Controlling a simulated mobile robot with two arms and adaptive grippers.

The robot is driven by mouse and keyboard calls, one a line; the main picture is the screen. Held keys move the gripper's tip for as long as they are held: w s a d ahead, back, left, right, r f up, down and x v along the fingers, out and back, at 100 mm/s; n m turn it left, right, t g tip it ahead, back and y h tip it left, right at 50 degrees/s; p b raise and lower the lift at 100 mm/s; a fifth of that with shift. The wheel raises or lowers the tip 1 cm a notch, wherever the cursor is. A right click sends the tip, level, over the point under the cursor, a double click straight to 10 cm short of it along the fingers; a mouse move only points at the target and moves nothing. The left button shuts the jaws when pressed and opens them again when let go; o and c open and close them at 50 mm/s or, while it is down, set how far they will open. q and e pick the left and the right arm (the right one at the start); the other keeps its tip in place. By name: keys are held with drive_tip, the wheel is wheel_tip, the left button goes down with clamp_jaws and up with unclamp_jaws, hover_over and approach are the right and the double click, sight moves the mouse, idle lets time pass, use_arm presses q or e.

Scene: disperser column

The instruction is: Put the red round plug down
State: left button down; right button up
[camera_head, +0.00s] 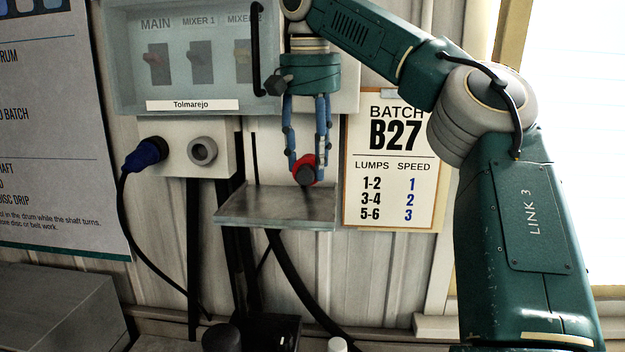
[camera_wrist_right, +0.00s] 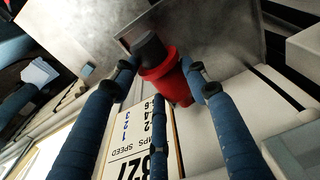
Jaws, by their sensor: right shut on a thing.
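The red round plug (camera_head: 311,160) with its dark grey end is in my right gripper (camera_head: 306,162), just above the small metal shelf (camera_head: 262,214) on the wall. The fingers are shut on the plug. Whether the plug touches the shelf I cannot tell. My left gripper is not in view.
A blue plug (camera_head: 147,153) with a black cable sits in the left socket; the grey round socket (camera_head: 202,151) beside it looks empty. A switch cabinet (camera_head: 180,90) is above. The batch card (camera_head: 392,205) hangs right of the shelf. A dark cable hangs below the shelf.

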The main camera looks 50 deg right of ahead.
wheel_tip(320, 180, down, 2)
drive_tip(key=shift+s+d+f, duration=0.1)
drive_tip(key=shift+d, duration=0.05)
wheel_tip(320, 180, down, 2)
drive_tip(key=shift+f, duration=0.15)
drive_tip(key=shift+w+d+f, duration=0.3)
drive_tip(key=shift+w, duration=0.05)
drive_tip(key=shift+s+a+f, duration=0.15)
drive_tip(key=shift+f, duration=0.35)
drive_tip(key=o, duration=1.4)
drive_tip(key=shift+c, duration=0.2)
